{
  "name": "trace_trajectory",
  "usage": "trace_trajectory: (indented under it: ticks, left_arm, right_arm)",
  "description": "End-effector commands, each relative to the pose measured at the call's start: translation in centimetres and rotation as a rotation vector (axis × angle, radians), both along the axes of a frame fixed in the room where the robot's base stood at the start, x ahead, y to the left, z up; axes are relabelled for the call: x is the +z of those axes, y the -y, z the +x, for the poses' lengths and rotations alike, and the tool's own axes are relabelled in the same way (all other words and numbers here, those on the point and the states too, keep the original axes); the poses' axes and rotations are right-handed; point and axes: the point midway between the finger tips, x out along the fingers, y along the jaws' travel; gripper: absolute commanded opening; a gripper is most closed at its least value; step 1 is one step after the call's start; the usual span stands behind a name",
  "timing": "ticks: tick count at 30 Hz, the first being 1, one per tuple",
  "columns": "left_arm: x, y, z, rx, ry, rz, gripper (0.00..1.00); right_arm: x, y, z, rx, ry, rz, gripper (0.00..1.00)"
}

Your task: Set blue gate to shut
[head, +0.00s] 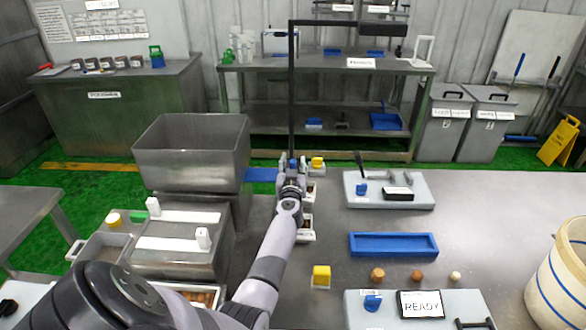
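My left gripper (291,172) reaches away from me over the table, beside the steel bin. Small blue parts show at its fingertips; I cannot tell whether they are the blue gate or part of a handle. The fingers are small and seen from behind, so their opening is unclear. Small white trays lie under and beside my wrist, partly hidden by the arm. A yellow block (317,163) sits just right of the gripper. Two white slides, one with a green handle (153,207) and one with a white handle (203,238), lie on the steel box at left. My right gripper is not in view.
A steel bin (193,150) stands left of my arm. A blue tray (394,245), a grey panel with a blue knob (361,189), a READY panel (421,303) and a striped drum (559,283) are to the right. A black post (291,90) rises behind the gripper.

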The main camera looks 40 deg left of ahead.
Motion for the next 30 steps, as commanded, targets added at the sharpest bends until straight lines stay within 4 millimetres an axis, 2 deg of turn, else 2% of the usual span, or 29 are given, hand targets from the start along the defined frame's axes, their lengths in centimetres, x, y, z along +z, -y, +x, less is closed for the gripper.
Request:
trace_trajectory:
  ticks: [9,26,30]
  left_arm:
    - [0.08,-0.26,0.24,0.000,-0.001,0.001,0.38]
    - [0.05,-0.22,0.22,0.000,-0.001,0.001,0.02]
    - [0.04,-0.21,0.22,0.000,-0.001,0.001,0.00]
  right_arm:
    - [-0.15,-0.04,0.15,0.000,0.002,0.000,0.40]
    - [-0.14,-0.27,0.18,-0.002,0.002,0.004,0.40]
    - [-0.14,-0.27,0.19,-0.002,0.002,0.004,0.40]
